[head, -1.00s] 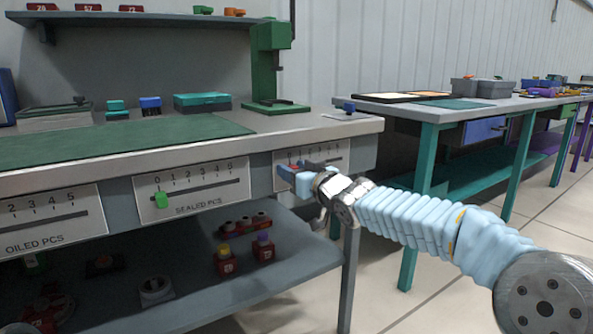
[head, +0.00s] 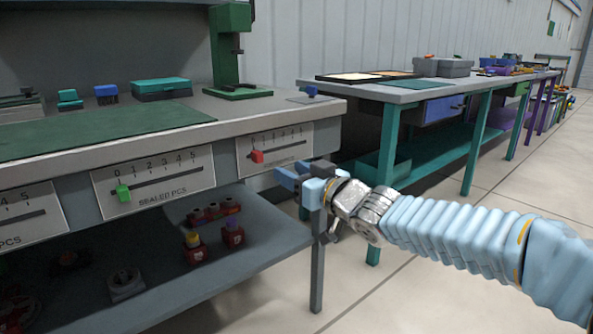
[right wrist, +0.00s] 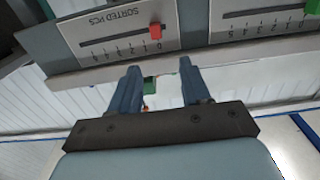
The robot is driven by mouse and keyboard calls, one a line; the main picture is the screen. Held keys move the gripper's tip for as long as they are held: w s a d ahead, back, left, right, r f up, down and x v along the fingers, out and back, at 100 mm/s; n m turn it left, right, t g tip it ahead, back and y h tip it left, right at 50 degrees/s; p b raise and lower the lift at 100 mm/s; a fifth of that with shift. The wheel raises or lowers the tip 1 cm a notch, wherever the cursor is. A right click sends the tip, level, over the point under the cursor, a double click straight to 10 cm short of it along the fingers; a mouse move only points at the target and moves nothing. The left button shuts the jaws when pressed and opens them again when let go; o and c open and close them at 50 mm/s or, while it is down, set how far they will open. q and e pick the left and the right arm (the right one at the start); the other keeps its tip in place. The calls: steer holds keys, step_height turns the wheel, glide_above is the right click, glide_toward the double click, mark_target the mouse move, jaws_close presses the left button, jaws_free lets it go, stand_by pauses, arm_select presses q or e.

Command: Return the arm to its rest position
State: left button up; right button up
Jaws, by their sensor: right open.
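My right gripper (head: 296,178) is open and empty, in front of the workbench's right end. The right arm reaches in from the right edge of the head view. The red slider (head: 257,156) sits at the low, left end of the counter scale at the bench's right. My gripper is to the right of this slider and apart from it. In the right wrist view the fingers (right wrist: 160,78) are spread, and the red slider (right wrist: 154,31) shows upside down beyond them on the "SORTED PCS" plate (right wrist: 110,25). My left gripper is not in view.
A green slider (head: 123,193) is on the "SEALED PCS" scale. The workbench edge (head: 150,147) and its lower shelf (head: 180,285) are left of my gripper. A second table (head: 400,93) stands behind at right. The floor (head: 430,285) below my arm is clear.

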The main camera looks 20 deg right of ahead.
steer(key=shift+s+d, duration=0.1)
steer(key=shift+s, duration=0.2)
steer(key=a+f+m+g+h+p, duration=0.1)
steer(key=a+f+m+g+p, duration=0.2)
steer(key=f, duration=1.2)
steer(key=a+f+m+g+p, duration=0.15)
steer(key=f+g, duration=0.25)
steer(key=f, duration=1.1)
steer(key=s+a+f+g+p, duration=0.2)
steer(key=s+f+g, duration=0.2)
steer(key=s+f, duration=0.6)
steer(key=s+a+f+m+g+h+p, duration=0.1)
steer(key=s+f+g, duration=0.4)
steer(key=s+f, duration=0.5)
steer(key=s+a+p, duration=0.1)
steer(key=s, duration=0.3)
steer(key=shift+s+a+f, duration=0.15)
steer(key=shift+s+f, duration=0.15)
steer(key=shift+w, duration=0.1)
